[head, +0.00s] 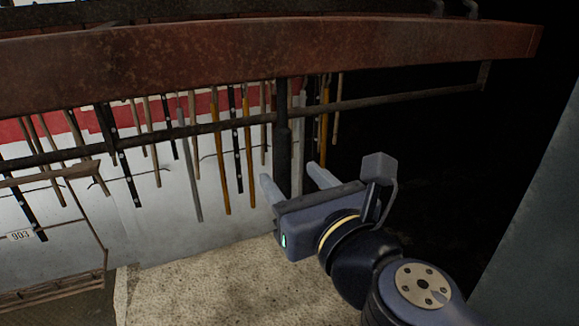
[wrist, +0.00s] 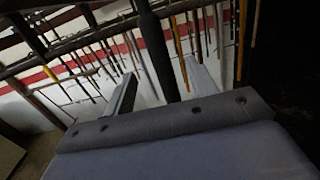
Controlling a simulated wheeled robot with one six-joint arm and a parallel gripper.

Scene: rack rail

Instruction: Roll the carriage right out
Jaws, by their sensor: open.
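A thick dark upright bar (head: 282,140) hangs below the rusty red beam (head: 200,62), right of centre in the head view. It looks like the carriage's handle, but the carriage body cannot be made out. My gripper (head: 289,172) is open, its two fingers pointing up toward the bar, one on each side of its lower part as seen. In the wrist view the same bar (wrist: 154,45) stands between the fingers of my gripper (wrist: 160,68). I see no clear contact, and the depth gap cannot be told.
A thin horizontal rail (head: 400,99) runs below the beam to a bracket at the right. Several dark, wooden and yellow rods hang before a white and red panel (head: 160,215). A grey wall (head: 535,220) stands at the right. The area behind is dark.

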